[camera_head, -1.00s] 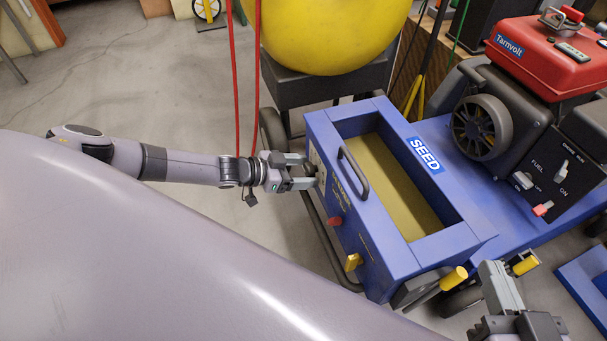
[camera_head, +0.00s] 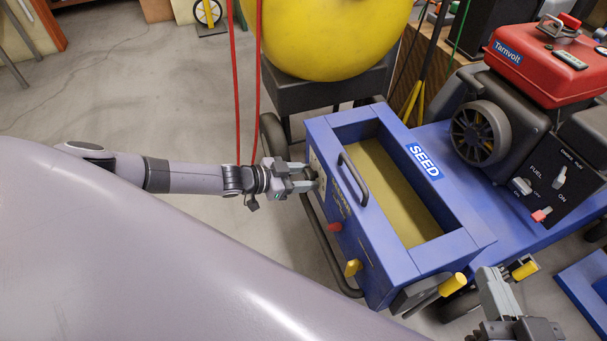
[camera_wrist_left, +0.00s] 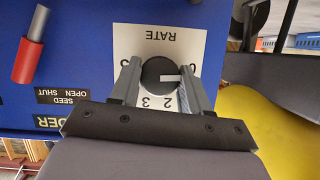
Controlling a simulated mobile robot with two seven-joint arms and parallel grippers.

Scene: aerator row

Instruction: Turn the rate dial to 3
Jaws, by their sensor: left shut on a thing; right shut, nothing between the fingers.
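The rate dial (camera_wrist_left: 157,72) is a round black knob with a white pointer mark, on a white plate (camera_wrist_left: 180,42) labelled RATE, seen upside down in the left wrist view. The pointer lies toward the right of that picture, near the right finger. The numerals 2 and 3 show below the knob; others at the sides are partly hidden by the fingers. My left gripper (camera_wrist_left: 158,85) is shut on the dial, one finger on each side. In the head view my left gripper (camera_head: 308,178) meets the blue seed box's left face. My right gripper (camera_head: 487,280) is shut and empty at lower right.
The blue seed box (camera_head: 460,247) carries a black handle (camera_head: 354,178), a red lever (camera_head: 334,227) and a yellow lever (camera_head: 353,267). A yellow-gripped crank (camera_head: 453,285) is close to my right gripper. Red cords (camera_head: 235,90) hang by my left wrist.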

